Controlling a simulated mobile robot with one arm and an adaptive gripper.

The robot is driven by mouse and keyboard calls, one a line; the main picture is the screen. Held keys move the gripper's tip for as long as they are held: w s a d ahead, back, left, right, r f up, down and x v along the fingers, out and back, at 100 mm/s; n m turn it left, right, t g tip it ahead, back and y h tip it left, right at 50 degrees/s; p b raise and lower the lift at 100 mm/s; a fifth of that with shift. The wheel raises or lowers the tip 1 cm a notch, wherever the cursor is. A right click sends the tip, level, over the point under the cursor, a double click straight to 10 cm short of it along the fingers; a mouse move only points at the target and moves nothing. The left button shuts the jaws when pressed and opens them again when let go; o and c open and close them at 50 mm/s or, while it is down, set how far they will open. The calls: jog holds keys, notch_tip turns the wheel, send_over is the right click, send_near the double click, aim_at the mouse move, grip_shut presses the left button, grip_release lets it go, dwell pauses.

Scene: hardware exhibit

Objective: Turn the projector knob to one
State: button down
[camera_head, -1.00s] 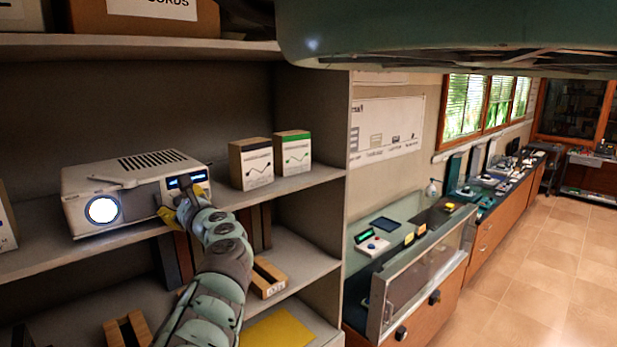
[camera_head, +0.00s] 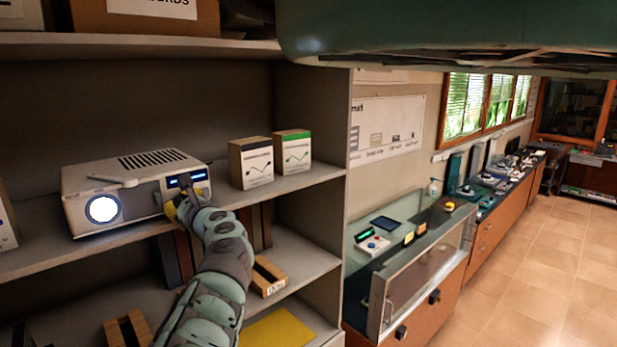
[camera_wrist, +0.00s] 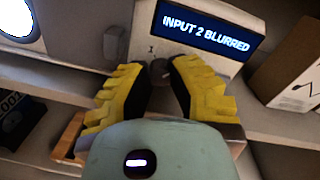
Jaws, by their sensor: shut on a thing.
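The white projector (camera_head: 135,183) sits on the middle shelf, with a glowing round lens at its left front. Its small display (camera_wrist: 206,32) reads "INPUT 2 BLURRED" in the wrist view. The knob (camera_wrist: 159,70) is a small dark round piece below the display, partly hidden between my yellow fingers; a small mark like "1" shows on the casing above left of it. My gripper (camera_wrist: 153,88) is shut on the knob at the projector's front. It also shows in the head view (camera_head: 180,207), where my arm hides the knob.
Two small boxes (camera_head: 251,163) (camera_head: 292,152) stand right of the projector on the same shelf (camera_head: 315,178). The shelf above (camera_head: 130,47) carries cardboard boxes. Wooden blocks and a yellow sheet (camera_head: 278,333) lie below. A glass display case (camera_head: 425,262) stands to the right.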

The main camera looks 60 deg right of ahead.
jog(key=shift+w, duration=0.1)
jog(key=shift+r+n+b, duration=0.1)
jog(key=shift+n+b, duration=0.35)
jog(key=shift+n, duration=0.25)
jog(key=c, duration=0.8)
grip_release()
jog(key=shift+m+p, duration=0.3)
jog(key=shift+m, duration=0.1)
